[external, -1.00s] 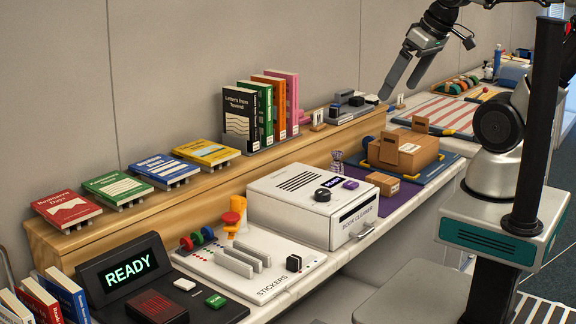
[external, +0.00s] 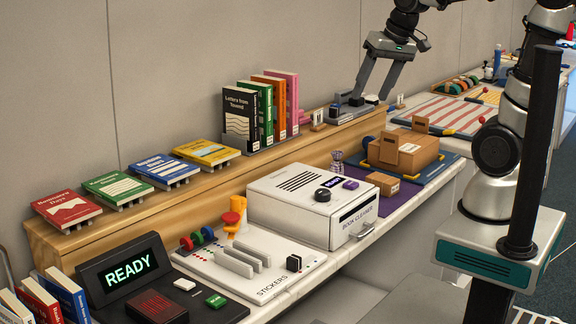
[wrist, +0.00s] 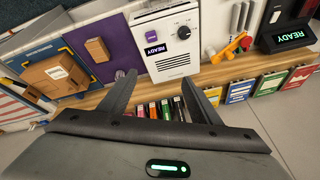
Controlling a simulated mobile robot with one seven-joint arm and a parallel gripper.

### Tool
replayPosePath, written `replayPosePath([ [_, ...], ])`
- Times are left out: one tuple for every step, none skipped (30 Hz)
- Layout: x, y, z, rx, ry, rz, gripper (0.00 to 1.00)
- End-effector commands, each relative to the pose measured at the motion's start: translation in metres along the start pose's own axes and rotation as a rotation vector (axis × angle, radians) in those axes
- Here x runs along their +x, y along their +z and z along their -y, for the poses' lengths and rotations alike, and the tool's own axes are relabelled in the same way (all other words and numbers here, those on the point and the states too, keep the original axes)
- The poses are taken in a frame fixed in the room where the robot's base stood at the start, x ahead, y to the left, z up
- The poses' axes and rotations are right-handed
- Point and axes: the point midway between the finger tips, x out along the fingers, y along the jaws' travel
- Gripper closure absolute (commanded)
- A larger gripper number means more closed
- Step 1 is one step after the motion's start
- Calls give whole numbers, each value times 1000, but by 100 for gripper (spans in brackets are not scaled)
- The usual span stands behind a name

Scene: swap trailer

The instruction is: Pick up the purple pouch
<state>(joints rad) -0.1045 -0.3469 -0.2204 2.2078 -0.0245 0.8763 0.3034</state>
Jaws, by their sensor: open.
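My gripper (external: 372,95) is open and empty, pointing down above the right end of the wooden ledge. In the wrist view its two fingers (wrist: 157,80) are spread, with a row of upright books seen between and beyond them.
Several upright books (external: 262,112) stand on the wooden ledge (external: 215,190), left of my gripper. A cardboard box (external: 405,153) stands on the counter to the right, with a smaller box (external: 383,183) nearby. A grey rack (external: 350,110) is under my gripper.

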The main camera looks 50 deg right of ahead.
Motion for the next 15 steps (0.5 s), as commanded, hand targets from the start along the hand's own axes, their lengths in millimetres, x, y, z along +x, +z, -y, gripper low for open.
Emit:
replayPosePath([
  [38,-15,-8,75,30,18,43],
  [53,-26,-13,124,48,23,43],
  [72,-40,-20,186,76,25,43],
  [88,-50,-25,233,100,25,43],
  [103,-61,-31,278,125,21,43],
  [124,-74,-39,333,162,14,43],
  [140,-83,-46,374,191,6,43],
  [155,-93,-52,413,220,-6,43],
  [175,-104,-60,457,260,-24,43],
  [188,-113,-66,489,289,-40,43],
  [201,-121,-72,516,318,-57,43],
  [216,-131,-78,549,352,-82,43],
  [226,-137,-82,569,376,-100,43],
  [235,-143,-86,587,397,-118,43],
  [244,-150,-90,607,421,-141,43],
])
